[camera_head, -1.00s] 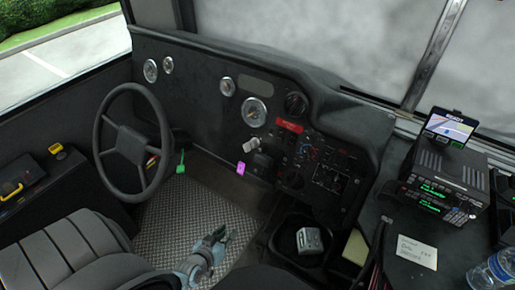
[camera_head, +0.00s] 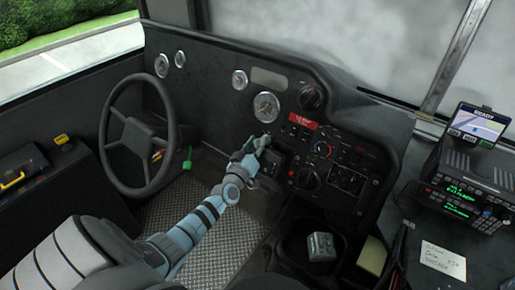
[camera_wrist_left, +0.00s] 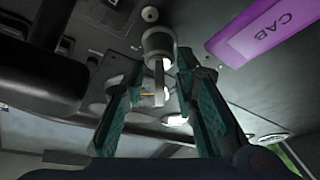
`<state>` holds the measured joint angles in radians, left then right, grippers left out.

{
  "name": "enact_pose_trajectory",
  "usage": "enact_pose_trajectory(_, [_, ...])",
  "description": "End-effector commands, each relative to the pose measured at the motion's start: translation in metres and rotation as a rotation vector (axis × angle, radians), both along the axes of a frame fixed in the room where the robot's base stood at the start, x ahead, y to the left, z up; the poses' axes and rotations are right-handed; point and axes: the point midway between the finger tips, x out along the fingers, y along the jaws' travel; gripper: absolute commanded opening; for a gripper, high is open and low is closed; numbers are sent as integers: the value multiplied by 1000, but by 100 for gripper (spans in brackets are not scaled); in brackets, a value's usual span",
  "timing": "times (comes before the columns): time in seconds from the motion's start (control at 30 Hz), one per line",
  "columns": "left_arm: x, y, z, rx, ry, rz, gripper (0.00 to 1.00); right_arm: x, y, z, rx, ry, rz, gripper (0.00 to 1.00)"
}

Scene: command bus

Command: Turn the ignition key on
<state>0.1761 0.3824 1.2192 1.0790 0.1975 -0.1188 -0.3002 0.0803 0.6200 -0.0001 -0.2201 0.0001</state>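The ignition switch (camera_wrist_left: 157,42) is a light grey round barrel on the dark dashboard, seen in the left wrist view. The ignition key (camera_wrist_left: 159,82), a thin grey piece, stands out from it. A purple tag marked CAB (camera_wrist_left: 265,30) is beside it at the upper right. My left gripper (camera_wrist_left: 160,62) has its two teal fingers on either side of the key, apart from each other. A gap shows left of the key; contact on the right is unclear. In the head view my left gripper (camera_head: 260,146) is at the lower dashboard and covers the key and tag.
The steering wheel (camera_head: 138,137) stands left of my arm, with a green tag (camera_head: 187,160) near its column. The seat (camera_head: 65,260) is at the lower left. Knobs and a red label (camera_head: 302,121) are right of the gripper. The radio unit (camera_head: 462,195) is at the right.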

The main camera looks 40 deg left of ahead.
Motion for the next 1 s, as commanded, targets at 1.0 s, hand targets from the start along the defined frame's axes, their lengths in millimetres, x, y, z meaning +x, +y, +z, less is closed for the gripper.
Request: enact_pose_trajectory(1.0, [-5, 10, 0, 50, 4, -1, 0, 1, 0, -3, 0, -1, 0, 40])
